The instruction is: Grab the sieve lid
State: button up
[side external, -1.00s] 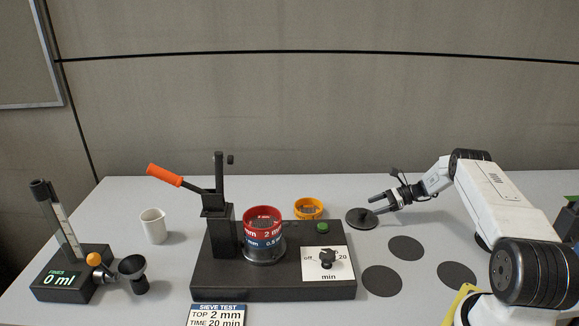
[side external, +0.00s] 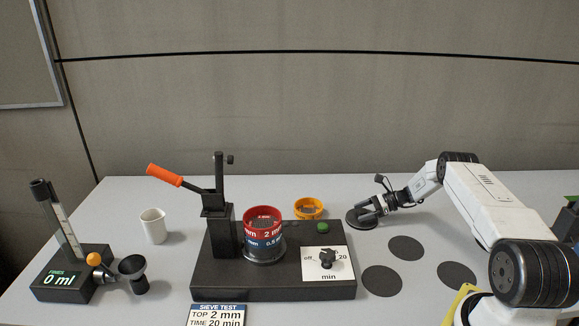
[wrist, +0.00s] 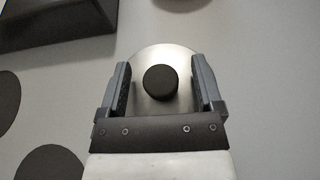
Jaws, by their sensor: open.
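The sieve lid (side external: 355,224) is a flat round disc lying on the table, right of the shaker base. In the wrist view the lid (wrist: 160,53) looks metallic with a round black knob (wrist: 160,80) at its centre. My gripper (side external: 368,208) is low over the lid. In the wrist view my gripper (wrist: 160,82) is open, with one finger on each side of the knob and a visible gap on both sides. In the side view the fingers hide the knob.
The black shaker base (side external: 270,288) carries the red and blue sieve stack (side external: 263,232) and a press with an orange handle (side external: 165,175). An orange ring sieve (side external: 308,208) stands behind it. Flat dark discs (side external: 406,248) lie on the table nearer the camera. A white cup (side external: 153,226) stands left.

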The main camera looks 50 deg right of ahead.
aim_at(363, 210)
grip_shut()
jog(key=shift+r, duration=0.2)
dwell(0.3)
jog(key=shift+r, duration=1.55)
jog(key=s+a+r, duration=0.7)
jog(key=s+r, duration=0.2)
jog(key=s, duration=0.3)
jog(key=shift+a+r, duration=0.15)
jog(key=shift+r, duration=0.15)
